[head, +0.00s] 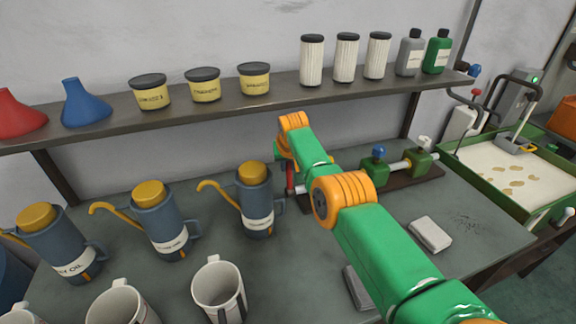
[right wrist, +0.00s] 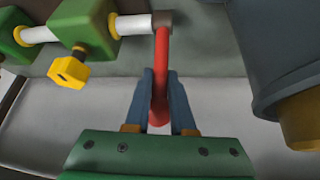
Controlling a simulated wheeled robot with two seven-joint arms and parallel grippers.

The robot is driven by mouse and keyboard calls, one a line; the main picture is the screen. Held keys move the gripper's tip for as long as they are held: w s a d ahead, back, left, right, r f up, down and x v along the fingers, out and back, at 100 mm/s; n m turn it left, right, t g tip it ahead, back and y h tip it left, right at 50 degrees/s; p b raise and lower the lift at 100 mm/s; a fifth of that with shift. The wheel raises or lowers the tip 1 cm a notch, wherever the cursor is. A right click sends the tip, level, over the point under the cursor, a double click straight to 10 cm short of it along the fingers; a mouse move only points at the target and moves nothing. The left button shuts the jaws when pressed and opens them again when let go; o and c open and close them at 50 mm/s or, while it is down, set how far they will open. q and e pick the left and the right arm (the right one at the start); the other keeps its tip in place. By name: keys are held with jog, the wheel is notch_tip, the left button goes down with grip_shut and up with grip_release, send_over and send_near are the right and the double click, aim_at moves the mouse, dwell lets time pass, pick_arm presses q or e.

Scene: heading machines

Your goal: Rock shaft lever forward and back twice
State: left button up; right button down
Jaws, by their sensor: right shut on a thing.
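The red lever (right wrist: 161,48) hangs from the end of the pale shaft (right wrist: 134,24) in the right wrist view. My right gripper (right wrist: 160,75) has its two blue-grey fingers closed around the lever, one on each side. In the head view a bit of the red lever (head: 290,178) shows to the left of my right arm. The shaft (head: 396,166) runs to the right through green bearing blocks (head: 375,167). My arm hides the near part of the shaft and most of the gripper in the head view. My left gripper is not in view.
Blue-grey oil cans (head: 255,205) stand close to the left of the lever, with white mugs (head: 218,288) in front. A shelf (head: 285,97) with jars and bottles runs above. A pale block (head: 430,234) and a green tray (head: 468,176) are at right.

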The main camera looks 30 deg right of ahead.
jog(key=shift+r, duration=0.15)
jog(key=c, duration=0.8)
grip_release()
jog(key=shift+w+d, duration=0.1)
jog(key=shift+o, duration=0.2)
